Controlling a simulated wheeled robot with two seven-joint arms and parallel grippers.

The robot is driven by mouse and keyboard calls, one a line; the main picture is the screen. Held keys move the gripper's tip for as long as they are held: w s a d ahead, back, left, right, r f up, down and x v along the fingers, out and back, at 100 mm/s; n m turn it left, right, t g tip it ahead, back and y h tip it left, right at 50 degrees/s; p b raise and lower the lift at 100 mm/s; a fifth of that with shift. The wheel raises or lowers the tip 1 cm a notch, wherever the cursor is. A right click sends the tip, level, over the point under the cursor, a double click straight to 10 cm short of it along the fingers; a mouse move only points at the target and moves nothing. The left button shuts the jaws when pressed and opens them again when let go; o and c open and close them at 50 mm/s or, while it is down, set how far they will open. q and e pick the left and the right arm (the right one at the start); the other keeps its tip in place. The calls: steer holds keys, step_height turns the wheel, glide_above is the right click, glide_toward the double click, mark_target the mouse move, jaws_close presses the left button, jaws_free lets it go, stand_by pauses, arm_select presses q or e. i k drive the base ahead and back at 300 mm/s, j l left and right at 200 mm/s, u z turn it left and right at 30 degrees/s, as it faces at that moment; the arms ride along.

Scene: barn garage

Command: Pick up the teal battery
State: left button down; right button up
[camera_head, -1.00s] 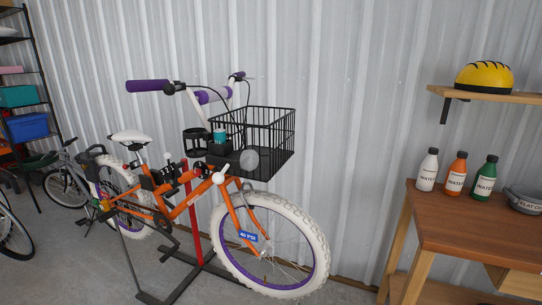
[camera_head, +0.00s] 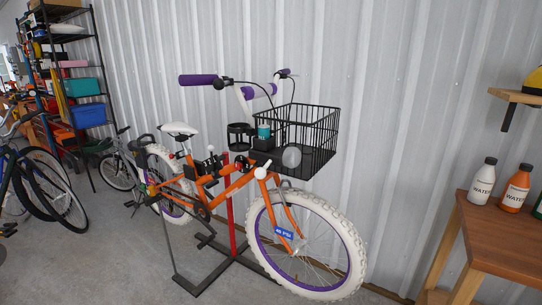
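A small teal cylinder, which looks like the teal battery (camera_head: 264,131), stands upright at the front of the orange bicycle (camera_head: 235,180). It sits at a black holder (camera_head: 262,144) beside the black wire basket (camera_head: 312,130). Its lower part is hidden by the holder. Neither of my grippers shows in the head view.
The bicycle rests on a stand with a red post (camera_head: 231,225). A wooden workbench (camera_head: 505,240) with water bottles (camera_head: 483,181) is at the right. Shelves (camera_head: 70,70) and other bicycles (camera_head: 50,190) are at the left. Grey floor is open in front.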

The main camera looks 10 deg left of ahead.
mark_target(263, 130)
steer(key=i+j+u, duration=0.25)
steer(key=i, duration=0.25)
steer(key=i+j+u, duration=0.3)
steer(key=i, duration=0.2)
steer(key=l, duration=0.1)
